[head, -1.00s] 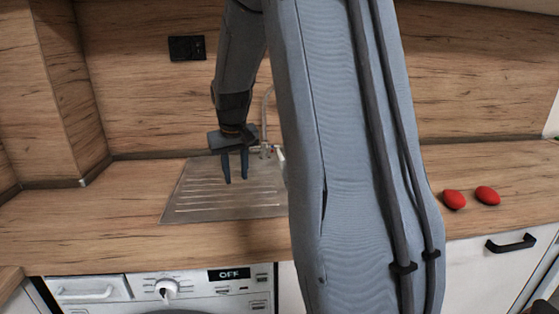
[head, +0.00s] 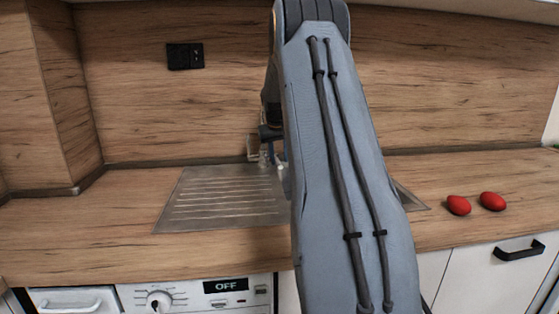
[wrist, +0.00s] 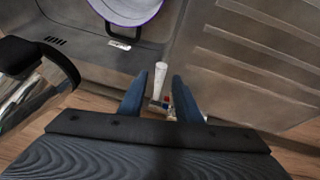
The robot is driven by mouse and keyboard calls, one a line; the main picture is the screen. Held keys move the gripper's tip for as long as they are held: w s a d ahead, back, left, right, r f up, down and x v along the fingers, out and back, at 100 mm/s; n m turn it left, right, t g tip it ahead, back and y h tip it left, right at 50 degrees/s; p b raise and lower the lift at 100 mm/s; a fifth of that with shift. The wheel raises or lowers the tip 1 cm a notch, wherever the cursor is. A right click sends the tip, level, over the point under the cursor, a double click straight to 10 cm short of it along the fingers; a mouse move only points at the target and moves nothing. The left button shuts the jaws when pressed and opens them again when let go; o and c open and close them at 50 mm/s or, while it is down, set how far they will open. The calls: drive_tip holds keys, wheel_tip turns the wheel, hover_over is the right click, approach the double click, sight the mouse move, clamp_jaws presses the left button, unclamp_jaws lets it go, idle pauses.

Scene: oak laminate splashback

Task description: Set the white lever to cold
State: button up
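The white lever (wrist: 161,73) points away from me in the wrist view, above the steel sink. Red and blue marks show at its base. My gripper (wrist: 160,75) is open, with one dark blue finger on each side of the lever. Gaps show between the lever and both fingers, and I cannot tell whether either touches it.
The sink's ribbed drainboard (head: 215,200) lies left of my arm. A purple-rimmed white round thing (wrist: 126,8) sits in the basin. A black curved part (wrist: 42,60) is close at left. Two red objects (head: 458,205) lie on the counter at right.

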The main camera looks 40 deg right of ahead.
drive_tip(key=shift+x, duration=0.9)
drive_tip(key=shift+c, duration=0.5)
clamp_jaws()
